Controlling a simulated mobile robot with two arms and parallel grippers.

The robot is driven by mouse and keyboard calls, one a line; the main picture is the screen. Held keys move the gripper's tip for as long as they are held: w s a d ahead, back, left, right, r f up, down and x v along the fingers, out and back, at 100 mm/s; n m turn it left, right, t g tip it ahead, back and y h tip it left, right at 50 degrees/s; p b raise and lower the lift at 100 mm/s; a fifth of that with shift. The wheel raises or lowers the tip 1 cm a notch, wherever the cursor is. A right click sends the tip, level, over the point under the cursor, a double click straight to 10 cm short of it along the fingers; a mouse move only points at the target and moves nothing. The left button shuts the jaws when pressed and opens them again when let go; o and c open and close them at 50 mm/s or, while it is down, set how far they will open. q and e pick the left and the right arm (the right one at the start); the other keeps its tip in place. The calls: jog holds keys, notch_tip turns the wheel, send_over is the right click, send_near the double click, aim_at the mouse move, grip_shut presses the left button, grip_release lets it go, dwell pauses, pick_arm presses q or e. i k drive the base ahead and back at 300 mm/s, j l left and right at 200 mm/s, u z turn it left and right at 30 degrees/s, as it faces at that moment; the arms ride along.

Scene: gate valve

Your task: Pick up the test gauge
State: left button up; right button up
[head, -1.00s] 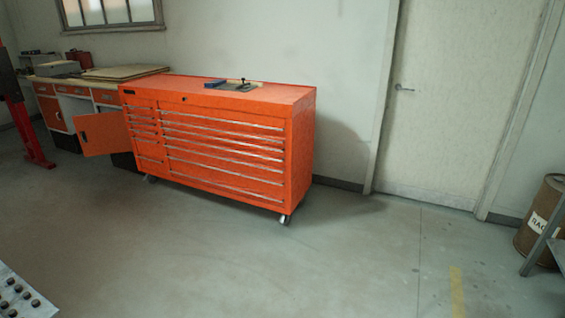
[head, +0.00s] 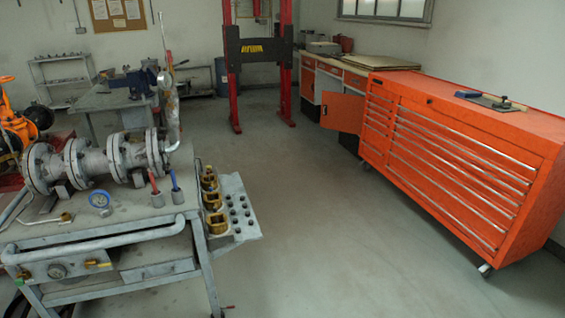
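A small round gauge with a blue rim and pale face (head: 99,199) lies on the grey workbench top (head: 125,215) at the left of the head view. It is near the bench's front edge, in front of a flanged valve assembly (head: 95,160). A second round dial (head: 57,270) is set in a panel below the bench top; I cannot tell for certain which is the test gauge. Neither of my grippers shows in the view.
Red- and blue-handled tools (head: 173,185) stand right of the blue-rimmed gauge. A bent rod with a brass end (head: 66,217) lies left of it. A side shelf (head: 238,205) holds brass parts. An orange tool cabinet (head: 450,150) stands right; the floor between (head: 320,240) is clear.

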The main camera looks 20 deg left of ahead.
aim_at(99, 199)
jog(key=u, duration=1.85)
